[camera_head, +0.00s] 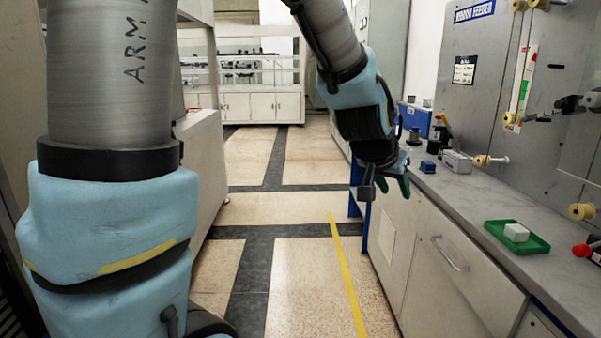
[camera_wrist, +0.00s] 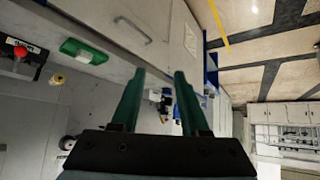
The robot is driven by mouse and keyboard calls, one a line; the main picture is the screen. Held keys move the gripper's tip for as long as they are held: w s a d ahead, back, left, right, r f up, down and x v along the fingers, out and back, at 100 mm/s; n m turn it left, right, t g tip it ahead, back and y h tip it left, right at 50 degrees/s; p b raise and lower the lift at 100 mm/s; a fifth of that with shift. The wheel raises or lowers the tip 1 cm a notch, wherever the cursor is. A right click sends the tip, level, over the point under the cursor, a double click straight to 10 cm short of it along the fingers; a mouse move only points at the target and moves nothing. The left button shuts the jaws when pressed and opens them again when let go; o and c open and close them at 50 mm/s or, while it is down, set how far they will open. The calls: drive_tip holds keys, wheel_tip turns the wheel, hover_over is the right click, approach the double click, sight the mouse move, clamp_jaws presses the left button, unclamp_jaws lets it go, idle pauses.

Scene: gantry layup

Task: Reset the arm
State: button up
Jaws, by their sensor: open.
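My gripper (camera_head: 385,188) hangs at the end of my arm, over the aisle by the left edge of the grey counter. In the wrist view its two green fingers (camera_wrist: 158,85) stand apart with nothing between them. It is open and empty. My arm comes down from the top of the head view and is bent, with its upper part filling the left side. The gripper touches nothing that I can see.
The counter (camera_head: 460,200) on the right holds a green tray (camera_head: 535,243) with a white block (camera_head: 516,232), a blue box (camera_head: 415,118) and small fittings. A drawer handle (camera_head: 450,255) juts from its front. The tiled aisle floor (camera_head: 290,270) is clear.

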drive_tip(key=s+a+f+n+g+y, duration=0.1)
drive_tip(key=a+f+n+y, duration=0.1)
drive_tip(key=a, duration=0.8)
drive_tip(key=s+a+f+n+g+y+p, duration=0.1)
drive_tip(key=a+f+n+g+y, duration=0.1)
drive_tip(key=a, duration=0.9)
drive_tip(key=s+a+f+n+g+y, duration=0.1)
drive_tip(key=s+a+f+n+y, duration=0.1)
drive_tip(key=a, duration=0.8)
wheel_tip(320, 180, down, 2)
drive_tip(key=shift+a+f+n, duration=0.15)
drive_tip(key=shift+f+n, duration=0.1)
drive_tip(key=shift+n, duration=0.45)
